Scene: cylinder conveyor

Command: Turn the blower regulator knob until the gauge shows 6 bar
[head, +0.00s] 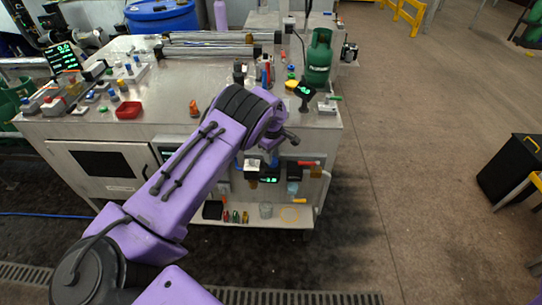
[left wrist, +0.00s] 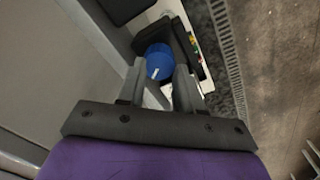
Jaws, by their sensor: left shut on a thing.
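The blue regulator knob (left wrist: 158,61) with a white mark shows in the left wrist view, in front of a dark block. My left gripper (left wrist: 160,74) has its two fingers on either side of the knob and is shut on it. In the head view my purple left arm reaches to the front of the workbench, and its wrist hides most of the gripper and the knob. A dark gauge (head: 268,180) with green digits shows just below the wrist, too small to read. My right gripper is not in view.
The workbench (head: 160,110) carries a red tray (head: 129,110), a green gas bottle (head: 318,58) and several small parts. A lower shelf (head: 290,215) holds several small items under the wrist. The floor to the right is clear up to a black bin (head: 510,168).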

